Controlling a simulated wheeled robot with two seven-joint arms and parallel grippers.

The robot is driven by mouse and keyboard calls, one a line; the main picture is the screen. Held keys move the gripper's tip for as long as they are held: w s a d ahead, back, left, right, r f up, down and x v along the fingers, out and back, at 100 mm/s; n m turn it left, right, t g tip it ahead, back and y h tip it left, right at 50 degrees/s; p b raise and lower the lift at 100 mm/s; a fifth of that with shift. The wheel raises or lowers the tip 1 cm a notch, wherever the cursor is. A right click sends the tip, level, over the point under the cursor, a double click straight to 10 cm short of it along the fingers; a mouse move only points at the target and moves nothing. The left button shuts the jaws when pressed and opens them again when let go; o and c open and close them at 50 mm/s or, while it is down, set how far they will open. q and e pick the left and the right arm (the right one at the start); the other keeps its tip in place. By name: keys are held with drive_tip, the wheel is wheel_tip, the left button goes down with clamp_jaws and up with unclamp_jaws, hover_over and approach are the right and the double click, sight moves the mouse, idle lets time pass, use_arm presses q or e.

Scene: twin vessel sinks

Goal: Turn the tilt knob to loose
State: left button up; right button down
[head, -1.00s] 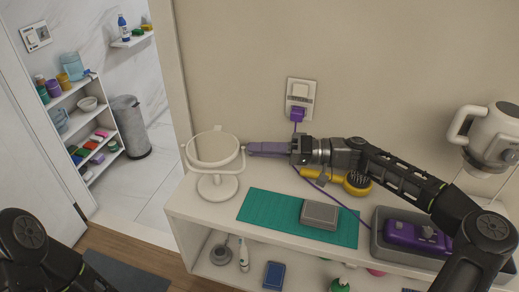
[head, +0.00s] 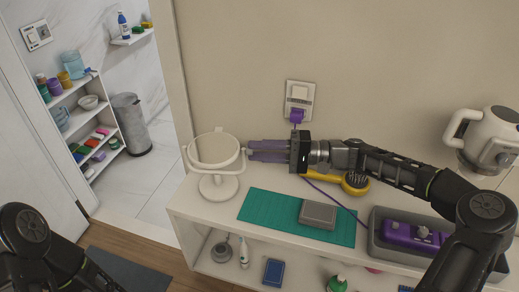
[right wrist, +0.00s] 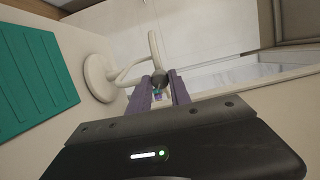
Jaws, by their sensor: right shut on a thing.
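A round white mirror (head: 214,149) stands on the shelf top on a white yoke stand with a round base (head: 216,188). In the right wrist view the stand's base (right wrist: 100,78) is at the left. The tilt knob (right wrist: 158,78) is a small dark grey piece at the side of the yoke. My right gripper (head: 250,150) reaches the mirror's right side, its two purple fingers pointing left. In the right wrist view its fingers (right wrist: 158,92) are shut on the knob and partly hide it. My left gripper is out of view.
A green mat (head: 270,215) with a grey box (head: 318,214) lies right of the stand. A yellow brush (head: 354,184) lies behind it. A purple plug (head: 298,116) sits in the wall outlet, its cord trailing to a grey tray (head: 375,222). A white kettle (head: 490,135) is at the far right.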

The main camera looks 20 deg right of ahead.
drive_tip(key=c, duration=1.2)
unclamp_jaws()
drive_tip(key=b+v, duration=0.2)
drive_tip(key=v, duration=0.6)
drive_tip(key=shift+a, duration=0.1)
